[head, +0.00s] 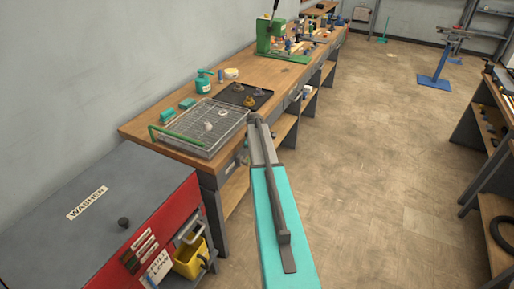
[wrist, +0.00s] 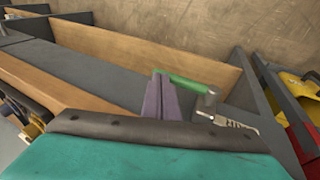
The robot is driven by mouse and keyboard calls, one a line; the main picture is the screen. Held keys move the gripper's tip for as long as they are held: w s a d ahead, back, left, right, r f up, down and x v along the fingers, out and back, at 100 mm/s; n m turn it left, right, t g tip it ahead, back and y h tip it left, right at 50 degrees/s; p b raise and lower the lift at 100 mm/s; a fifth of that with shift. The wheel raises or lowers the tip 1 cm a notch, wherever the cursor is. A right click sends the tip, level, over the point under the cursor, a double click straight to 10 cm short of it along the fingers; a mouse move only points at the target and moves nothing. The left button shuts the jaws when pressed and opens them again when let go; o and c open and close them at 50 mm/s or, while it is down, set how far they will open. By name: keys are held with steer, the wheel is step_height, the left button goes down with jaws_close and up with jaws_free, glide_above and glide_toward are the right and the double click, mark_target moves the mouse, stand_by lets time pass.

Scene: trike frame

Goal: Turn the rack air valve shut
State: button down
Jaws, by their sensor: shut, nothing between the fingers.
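A green lever (wrist: 192,84) on a grey metal fitting (wrist: 210,103), which looks like the rack air valve, shows in the wrist view right of centre. A small pale tag (wrist: 240,128) with lettering I cannot read lies beside the fitting. My gripper (wrist: 159,88) is shut and empty. Its greyish-purple fingers stand close to the left end of the lever; I cannot tell whether they touch it. In the head view my teal arm reaches out beside the bench, and I cannot make out the gripper or the valve there.
A wooden bench (head: 282,73) runs along the wall, carrying a wire tray (head: 196,133) with a green handle, a black tray (head: 243,96) and a green press (head: 279,40). A red and grey washer (head: 95,215) stands near left.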

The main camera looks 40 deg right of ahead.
steer(key=shift+w+a, duration=0.1)
steer(key=shift+a, duration=0.1)
stand_by(0.3)
step_height(320, 180, up, 14)
steer(key=s+d+b, duration=0.1)
steer(key=s+b, duration=0.1)
steer(key=shift+s+d+f, duration=0.15)
steer(key=shift+s, duration=0.25)
stand_by(0.5)
stand_by(0.6)
